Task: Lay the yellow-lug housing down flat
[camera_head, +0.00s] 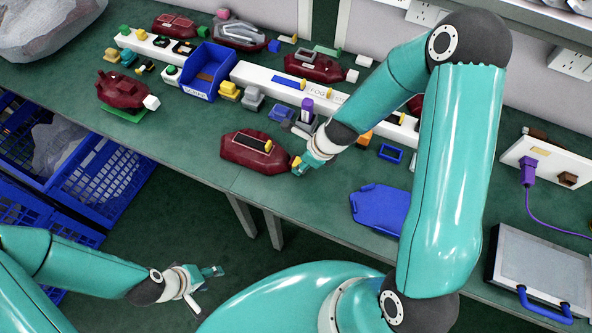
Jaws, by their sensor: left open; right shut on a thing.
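The dark red housing (240,153) is at the table's front edge, left of my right gripper (298,166). My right gripper is shut on this right end of the housing. The housing looks nearly level; I cannot tell whether its underside fully touches the table. The fingers partly hide the end. My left gripper (207,288) is open and empty, low in front of the table and away from the housing.
A blue flat tray (381,208) lies right of the housing. Behind stand a blue bin (207,72), a white rail (262,77) with small coloured parts, and other red housings (122,90). Blue crates (108,183) are at left. Green tabletop left of the housing is clear.

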